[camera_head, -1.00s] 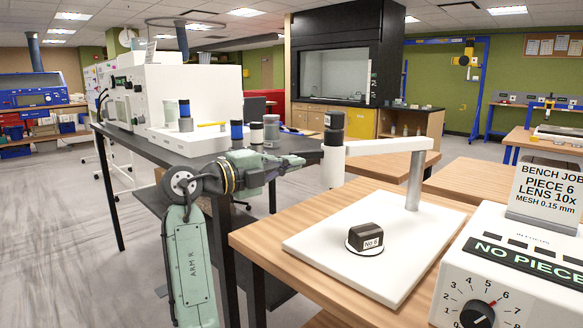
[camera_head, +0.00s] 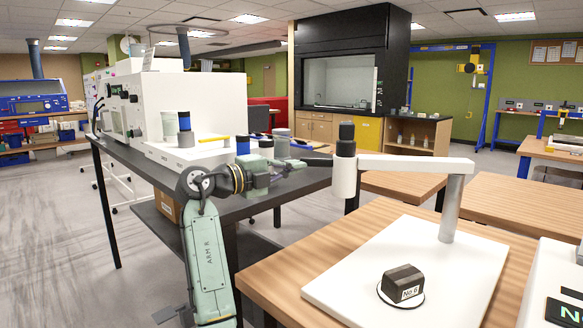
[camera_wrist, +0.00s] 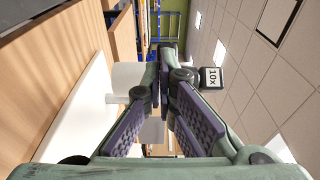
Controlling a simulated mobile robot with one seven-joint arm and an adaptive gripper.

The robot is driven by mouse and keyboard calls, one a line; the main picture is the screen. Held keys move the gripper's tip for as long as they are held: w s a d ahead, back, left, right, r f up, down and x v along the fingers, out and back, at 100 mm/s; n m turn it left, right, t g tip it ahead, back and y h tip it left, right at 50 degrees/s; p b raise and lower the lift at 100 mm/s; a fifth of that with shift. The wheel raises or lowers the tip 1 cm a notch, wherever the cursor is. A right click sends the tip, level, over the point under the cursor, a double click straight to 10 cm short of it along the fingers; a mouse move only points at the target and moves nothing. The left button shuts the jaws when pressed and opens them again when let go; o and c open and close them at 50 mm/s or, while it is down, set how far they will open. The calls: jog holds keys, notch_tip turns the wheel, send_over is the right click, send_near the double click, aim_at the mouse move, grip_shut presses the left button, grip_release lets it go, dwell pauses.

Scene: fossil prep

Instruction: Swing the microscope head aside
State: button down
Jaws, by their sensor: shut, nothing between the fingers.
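The microscope (camera_head: 415,164) has a white arm on a grey post, standing on a white base plate (camera_head: 440,262). Its head (camera_head: 345,174), a white cylinder with a black top, hangs at the arm's left end, left of the plate. In the wrist view, the head's white body (camera_wrist: 128,74) and black top with a "10x" label (camera_wrist: 211,77) lie just beyond the fingertips. My gripper (camera_head: 326,162) is shut and empty, its tips at the head's left side; I cannot tell whether they touch. A dark block marked "No 6" (camera_head: 403,282) sits on the plate.
A wooden bench (camera_head: 285,272) carries the microscope. A control box (camera_head: 552,295) is cut off at the right. A dark table (camera_head: 235,185) with a white machine (camera_head: 165,95) and several small jars stands behind my arm. Free floor lies at left.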

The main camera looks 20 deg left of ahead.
jog(key=w, duration=0.1)
jog(key=w+a+p, duration=0.1)
jog(key=w, duration=0.2)
jog(key=shift+w+a+r+p, duration=0.15)
jog(key=shift+w+a+p, duration=0.1)
jog(key=shift+w+p, duration=0.15)
jog(key=shift+w+d, duration=0.1)
